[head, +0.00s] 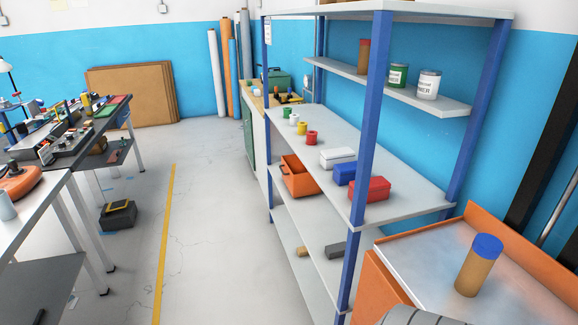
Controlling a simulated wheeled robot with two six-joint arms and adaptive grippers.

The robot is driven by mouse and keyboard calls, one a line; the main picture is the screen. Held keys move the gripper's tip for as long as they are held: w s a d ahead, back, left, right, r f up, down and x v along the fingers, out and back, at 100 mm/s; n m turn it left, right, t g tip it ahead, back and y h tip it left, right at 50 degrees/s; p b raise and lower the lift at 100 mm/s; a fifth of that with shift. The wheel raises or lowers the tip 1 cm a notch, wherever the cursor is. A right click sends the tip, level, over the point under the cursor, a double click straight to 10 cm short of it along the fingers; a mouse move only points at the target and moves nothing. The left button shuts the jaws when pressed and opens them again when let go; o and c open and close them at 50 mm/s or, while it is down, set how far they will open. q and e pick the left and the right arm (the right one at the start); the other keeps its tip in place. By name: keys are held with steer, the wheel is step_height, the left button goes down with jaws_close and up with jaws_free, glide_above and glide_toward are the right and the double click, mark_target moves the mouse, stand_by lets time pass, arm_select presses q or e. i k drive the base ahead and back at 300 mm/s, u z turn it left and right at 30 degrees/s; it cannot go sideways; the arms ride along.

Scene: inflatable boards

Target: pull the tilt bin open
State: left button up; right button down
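An orange open-topped bin (296,182) sits at the front edge of the blue-posted shelf rack, just below the main shelf board. It looks like the tilt bin, and its top opening shows, with its front standing out past the shelf edge. I cannot tell exactly how far it is tilted. Neither of my grippers is in view, and nothing is seen touching the bin.
The shelf rack's blue front post (367,130) stands right of the bin. Red (370,189), blue (346,173) and white boxes (338,157) lie on its shelf. An orange-edged cart (415,255) carries a blue-capped cylinder (478,268).

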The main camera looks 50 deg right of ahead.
mark_target(299, 182)
steer(key=z, duration=0.4)
steer(key=i, duration=1.85)
steer(key=z, duration=1.15)
steer(key=i, duration=0.85)
steer(key=z, duration=1)
